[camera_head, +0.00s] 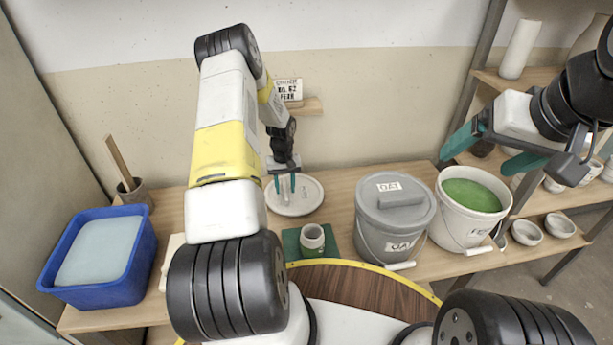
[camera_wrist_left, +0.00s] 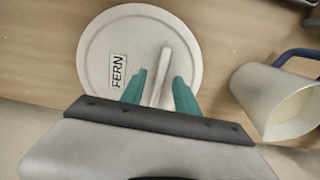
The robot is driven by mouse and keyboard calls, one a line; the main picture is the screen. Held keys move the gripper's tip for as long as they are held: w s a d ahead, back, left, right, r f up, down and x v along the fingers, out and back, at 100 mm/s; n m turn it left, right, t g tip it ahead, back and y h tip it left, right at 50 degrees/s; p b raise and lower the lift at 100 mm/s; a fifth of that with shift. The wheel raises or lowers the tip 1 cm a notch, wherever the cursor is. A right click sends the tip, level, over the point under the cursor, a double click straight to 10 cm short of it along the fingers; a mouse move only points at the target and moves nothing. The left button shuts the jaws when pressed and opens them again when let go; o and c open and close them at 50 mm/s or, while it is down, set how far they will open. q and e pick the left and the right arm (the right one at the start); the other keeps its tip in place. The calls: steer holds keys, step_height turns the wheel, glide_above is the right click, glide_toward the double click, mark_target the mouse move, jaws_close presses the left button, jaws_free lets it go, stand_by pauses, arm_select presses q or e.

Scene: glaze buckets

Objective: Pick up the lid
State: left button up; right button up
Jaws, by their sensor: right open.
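The white round lid (camera_head: 309,197) with a raised bar handle lies flat on the wooden table. Its FERN label shows in the left wrist view, where the lid (camera_wrist_left: 100,55) is partly covered by my fingers. My left gripper (camera_head: 285,181) is over the lid with its teal fingers apart, one on each side of the handle; it also shows in the left wrist view (camera_wrist_left: 160,84). Gaps show between fingers and handle. The white bucket (camera_head: 455,222) stands uncovered at right, full of green glaze. My right gripper (camera_head: 477,160) is open and empty above that bucket.
A grey bucket (camera_head: 393,215) with its OAT-labelled lid on stands left of the green one. A small jar (camera_head: 312,239) stands on a green mat. A blue tub (camera_head: 110,275) is at left. A cream pitcher (camera_wrist_left: 275,100) is right of the lid in the left wrist view.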

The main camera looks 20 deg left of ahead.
arm_select(q)
steer(key=shift+f, duration=0.75)
steer(key=shift+f, duration=0.25)
jaws_close()
